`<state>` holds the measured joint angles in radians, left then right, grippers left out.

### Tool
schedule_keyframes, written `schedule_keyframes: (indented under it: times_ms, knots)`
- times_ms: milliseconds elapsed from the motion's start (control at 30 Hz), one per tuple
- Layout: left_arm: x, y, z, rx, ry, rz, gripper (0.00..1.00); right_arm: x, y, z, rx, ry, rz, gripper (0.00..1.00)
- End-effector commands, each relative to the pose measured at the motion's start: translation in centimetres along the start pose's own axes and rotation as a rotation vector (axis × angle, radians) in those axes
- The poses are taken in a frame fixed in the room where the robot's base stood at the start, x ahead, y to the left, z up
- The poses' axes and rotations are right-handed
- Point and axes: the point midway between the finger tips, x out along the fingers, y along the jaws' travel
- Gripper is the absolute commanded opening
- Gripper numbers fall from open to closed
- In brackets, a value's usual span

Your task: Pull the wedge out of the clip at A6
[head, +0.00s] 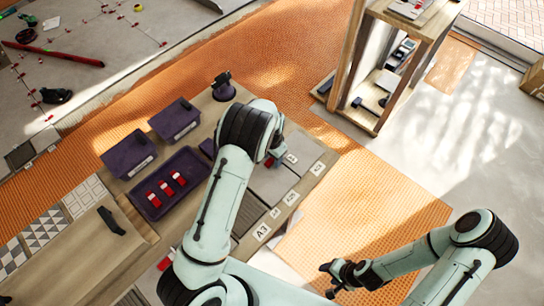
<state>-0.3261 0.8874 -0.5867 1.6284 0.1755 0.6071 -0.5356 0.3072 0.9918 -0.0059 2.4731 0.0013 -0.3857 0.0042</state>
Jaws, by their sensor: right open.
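My left arm reaches over the wooden bench, and its forearm hides most of the left gripper (275,157). A small red piece (269,162) shows beside the end of that arm, above the grey tiles (272,183). I cannot tell whether it is a wedge, or whether the gripper touches it. Labels stand along the tiles, with A3 (262,231) readable; the A6 label and its clip cannot be made out. My right gripper (328,280) is open and empty at the lower right, away from the bench.
A purple tray (150,214) on the bench holds red pieces (166,188). Two purple bins (130,155) stand behind it. A wooden shelf cart (388,60) stands at the upper right. The orange mat (365,205) right of the bench is clear.

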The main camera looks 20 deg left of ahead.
Motion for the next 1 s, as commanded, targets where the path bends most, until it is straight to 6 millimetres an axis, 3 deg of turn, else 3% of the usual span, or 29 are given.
schedule_keyframes:
  times_ms: [267, 700, 1000]
  knots:
    - [-1.1, 0.0, -0.1, 0.000, 0.003, -0.001, 0.52, 0.0, 0.0, 0.0, 0.000, 0.000, 0.000, 0.53]
    - [-10.3, 0.0, -0.1, 0.000, 0.005, 0.000, 0.52, -0.1, -0.1, -0.1, 0.000, 0.001, 0.000, 0.53]
    - [-13.3, 0.0, 0.0, 0.000, 0.001, 0.000, 0.52, -0.2, -0.2, -0.2, -0.001, 0.003, -0.001, 0.53]
